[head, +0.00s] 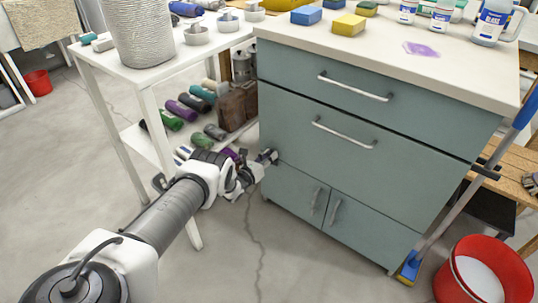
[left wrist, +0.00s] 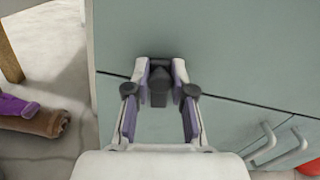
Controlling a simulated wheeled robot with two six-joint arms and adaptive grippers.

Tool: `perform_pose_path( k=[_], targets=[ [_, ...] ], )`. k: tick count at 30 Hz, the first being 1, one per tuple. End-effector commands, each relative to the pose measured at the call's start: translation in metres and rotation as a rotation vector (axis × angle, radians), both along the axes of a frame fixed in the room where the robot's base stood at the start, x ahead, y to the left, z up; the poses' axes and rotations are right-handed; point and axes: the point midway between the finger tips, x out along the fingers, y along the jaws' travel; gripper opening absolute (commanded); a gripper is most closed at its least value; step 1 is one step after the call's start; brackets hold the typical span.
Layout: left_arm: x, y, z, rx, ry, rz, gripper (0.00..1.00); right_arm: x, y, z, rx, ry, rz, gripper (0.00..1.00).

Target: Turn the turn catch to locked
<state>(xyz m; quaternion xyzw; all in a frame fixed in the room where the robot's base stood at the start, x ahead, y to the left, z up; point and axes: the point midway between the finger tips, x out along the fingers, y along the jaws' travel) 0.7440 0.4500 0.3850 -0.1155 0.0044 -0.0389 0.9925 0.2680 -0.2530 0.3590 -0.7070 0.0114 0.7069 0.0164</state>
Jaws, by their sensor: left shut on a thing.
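The teal cabinet (head: 345,165) stands right of centre in the head view. The turn catch (left wrist: 158,92) is a small dark grey piece at the cabinet's left edge, by the seam between the large drawer and the lower doors. In the left wrist view its knob points down the picture. My left gripper (head: 265,158) is at that edge, and the wrist view shows its two fingers (left wrist: 160,74) on either side of the catch, shut on it. In the head view the gripper largely hides the catch. My right gripper is in neither view.
A white table (head: 120,75) with rolls on its lower shelf stands left of the cabinet, close to my left arm. Two door handles (head: 326,206) sit right of the catch. A broom (head: 465,195) and red bucket (head: 500,262) are at the right. The front floor is clear.

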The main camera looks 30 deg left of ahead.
Motion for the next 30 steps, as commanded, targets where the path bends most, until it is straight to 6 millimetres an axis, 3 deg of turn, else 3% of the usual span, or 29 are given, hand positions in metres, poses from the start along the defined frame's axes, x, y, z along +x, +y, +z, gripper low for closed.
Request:
perform_pose_path(
  k=[12,29,30],
  targets=[
    [0.0003,0.0,0.0005,0.215,-0.017,0.0,0.0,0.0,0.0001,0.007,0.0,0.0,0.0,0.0],
    [0.0001,0.0,-0.0001,0.247,-0.019,0.0,0.0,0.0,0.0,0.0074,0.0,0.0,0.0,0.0],
    [0.0001,0.0,-0.0001,0.247,-0.019,0.0,0.37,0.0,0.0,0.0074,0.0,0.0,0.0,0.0]
  ],
)
